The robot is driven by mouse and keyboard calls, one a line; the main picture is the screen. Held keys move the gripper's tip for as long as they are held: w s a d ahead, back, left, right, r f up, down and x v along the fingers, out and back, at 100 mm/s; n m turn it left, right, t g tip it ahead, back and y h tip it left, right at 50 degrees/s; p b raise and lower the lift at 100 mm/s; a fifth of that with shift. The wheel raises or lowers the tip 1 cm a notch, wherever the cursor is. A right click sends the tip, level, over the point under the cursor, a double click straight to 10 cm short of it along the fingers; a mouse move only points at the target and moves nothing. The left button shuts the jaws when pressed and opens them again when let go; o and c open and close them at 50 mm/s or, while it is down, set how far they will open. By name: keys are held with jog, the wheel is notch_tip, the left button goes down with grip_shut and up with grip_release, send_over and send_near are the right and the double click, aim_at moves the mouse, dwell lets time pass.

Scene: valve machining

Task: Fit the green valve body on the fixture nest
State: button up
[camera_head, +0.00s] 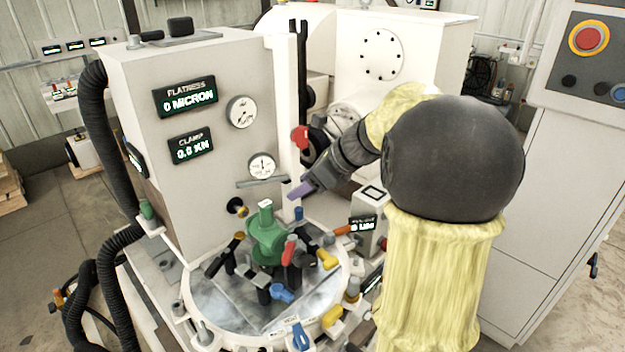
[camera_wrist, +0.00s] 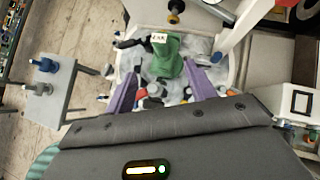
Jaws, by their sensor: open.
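The green valve body (camera_head: 267,240) stands among the clamps on the round fixture plate (camera_head: 215,300). Its lower part is partly hidden by the clamps, so I cannot tell how it sits in the nest. In the wrist view the green valve body (camera_wrist: 168,62) shows beyond and between the purple fingers, with a small white label on top. My gripper (camera_head: 296,192) is open and empty, above and to the right of the valve body in the head view, apart from it. The fingers of my gripper also show in the wrist view (camera_wrist: 162,72).
Clamps with red (camera_head: 288,252), yellow (camera_head: 327,260) and blue (camera_head: 282,293) handles crowd around the valve body. A tall gauge cabinet (camera_head: 220,60) rises just behind the plate. A small display box (camera_head: 368,205) stands at right. A grey side table (camera_wrist: 62,95) shows in the wrist view.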

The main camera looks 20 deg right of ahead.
jog(key=shift+v, duration=1.25)
jog(key=shift+a, duration=0.1)
